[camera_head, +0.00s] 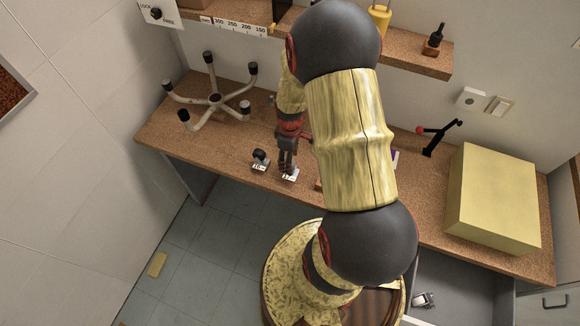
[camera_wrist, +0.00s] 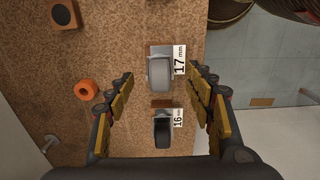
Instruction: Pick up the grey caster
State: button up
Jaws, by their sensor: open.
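The grey caster (camera_wrist: 160,71) sits on a small grey block beside a "17 mm" label (camera_wrist: 180,60) in the wrist view. My gripper (camera_wrist: 160,77) is open, with one finger on each side of the caster in the picture. I cannot tell whether the fingertips are down at its height; no touch shows. In the head view my gripper (camera_head: 288,156) is over the bench's front edge at the "17" label (camera_head: 290,176) and mostly hides the grey caster. A black caster (camera_wrist: 162,131) stands beside a "16 mm" label, and it also shows in the head view (camera_head: 260,156).
The brown bench (camera_head: 230,142) carries a chair star base (camera_head: 215,101) at left, a red-knobbed black lever (camera_head: 437,136) and a large yellow box (camera_head: 493,198) at right. An orange ring (camera_wrist: 86,90) and another caster (camera_wrist: 63,13) lie near my gripper. A shelf (camera_head: 415,51) runs above.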

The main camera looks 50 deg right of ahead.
aim_at(295, 171)
notch_tip(295, 171, down, 2)
jog(key=shift+f, duration=0.15)
jog(key=shift+c, duration=0.3)
jog(key=c, duration=1.1)
jog(key=shift+c, duration=0.7)
